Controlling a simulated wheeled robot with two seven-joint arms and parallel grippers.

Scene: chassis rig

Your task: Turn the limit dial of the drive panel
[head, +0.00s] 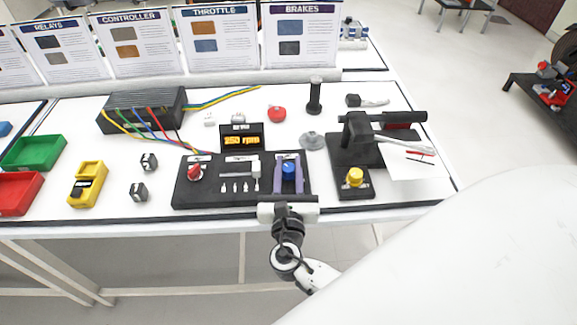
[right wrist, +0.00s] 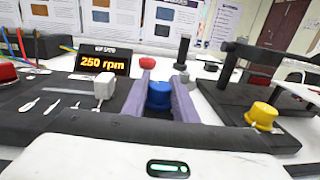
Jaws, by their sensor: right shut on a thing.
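The drive panel (head: 215,197) is a black board near the front edge of the table. Its blue dial (head: 289,171) sits at the panel's right end and also shows in the wrist view (right wrist: 159,96). My right gripper (head: 288,158) reaches in from the front, its two purple fingers on either side of the blue dial, shut on it. A red knob (head: 194,173) and a white lever (right wrist: 104,86) are on the panel to the left. The display (right wrist: 103,63) behind reads 250 rpm. My left gripper is not in view.
A yellow knob (head: 355,177) on a black base stands close right of the panel, below a black lever device (head: 357,135). A red button (head: 277,114) and a grey disc (head: 312,140) lie behind. A wired black box (head: 143,108) and yellow device (head: 87,184) are at left.

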